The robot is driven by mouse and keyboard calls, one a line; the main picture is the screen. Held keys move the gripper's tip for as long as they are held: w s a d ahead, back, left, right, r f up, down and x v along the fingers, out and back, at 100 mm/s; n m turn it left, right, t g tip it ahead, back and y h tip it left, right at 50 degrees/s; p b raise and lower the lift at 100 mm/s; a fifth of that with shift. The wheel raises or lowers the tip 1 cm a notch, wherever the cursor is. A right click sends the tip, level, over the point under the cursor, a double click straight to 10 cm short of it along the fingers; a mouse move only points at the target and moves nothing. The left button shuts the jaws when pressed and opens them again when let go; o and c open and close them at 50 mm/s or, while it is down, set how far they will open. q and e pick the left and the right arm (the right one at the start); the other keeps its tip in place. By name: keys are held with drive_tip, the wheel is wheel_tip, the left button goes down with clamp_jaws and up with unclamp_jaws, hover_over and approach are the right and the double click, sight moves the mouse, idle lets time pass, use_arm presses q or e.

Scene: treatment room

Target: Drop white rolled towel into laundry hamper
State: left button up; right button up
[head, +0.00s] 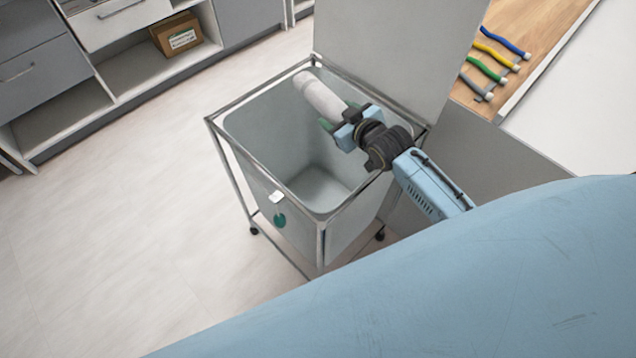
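The white rolled towel (318,94) is in the grip of my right gripper (335,122) at one end. It extends from the fingers toward the upper left, over the hamper's opening. The laundry hamper (262,176) is a grey bin in a metal frame on casters, with its lid (395,45) raised at the back. The bin's visible floor is empty. My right arm reaches in over the hamper's right side. My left gripper is outside the view.
A wooden surface (545,22) at the upper right carries several coloured bands, beside a white top (590,100). Grey cabinets with shelves (60,120) stand at the upper left, one holding a cardboard box (177,36). The floor left of the hamper is clear.

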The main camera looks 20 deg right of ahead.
drive_tip(key=o, duration=0.5)
drive_tip(key=shift+c, duration=0.2)
drive_tip(key=shift+o, duration=0.4)
drive_tip(key=shift+s, duration=0.1)
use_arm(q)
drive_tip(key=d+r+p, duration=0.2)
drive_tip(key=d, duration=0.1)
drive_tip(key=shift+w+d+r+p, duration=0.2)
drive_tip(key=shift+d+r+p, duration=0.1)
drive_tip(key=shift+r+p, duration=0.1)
use_arm(e)
drive_tip(key=a+v, duration=0.1)
drive_tip(key=v, duration=1.2)
drive_tip(key=shift+d, duration=0.5)
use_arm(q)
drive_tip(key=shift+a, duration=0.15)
use_arm(e)
drive_tip(key=shift+s+r, duration=0.1)
